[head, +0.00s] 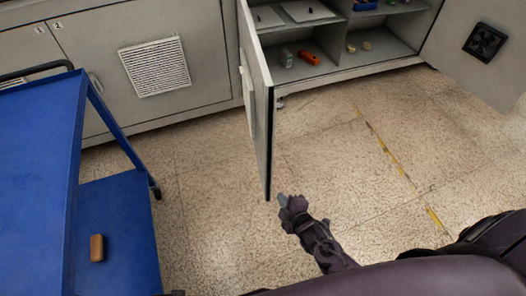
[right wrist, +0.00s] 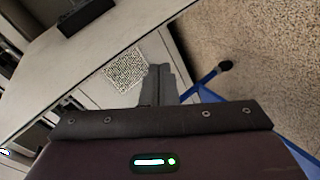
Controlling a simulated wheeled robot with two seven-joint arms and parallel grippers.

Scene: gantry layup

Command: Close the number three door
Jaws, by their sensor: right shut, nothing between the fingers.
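The open cabinet's left door (head: 256,95) stands swung out into the room, seen nearly edge-on. No number shows on it, so I cannot tell for certain that it is number three. The right door (head: 475,50) is also open, with a dark square fitting on its face. My right gripper (head: 284,200) is shut and empty, just right of the left door's lower front corner; contact is unclear. In the right wrist view its closed fingers (right wrist: 161,82) are beside a pale panel (right wrist: 60,65), apparently that door. My left gripper is not in view.
Closed doors marked 1 and 2, one with a vent (head: 154,66), stand at the left. A blue cart (head: 125,215) carrying a brown block (head: 97,248) stands front left. The speckled floor (head: 330,150) between the open doors is clear.

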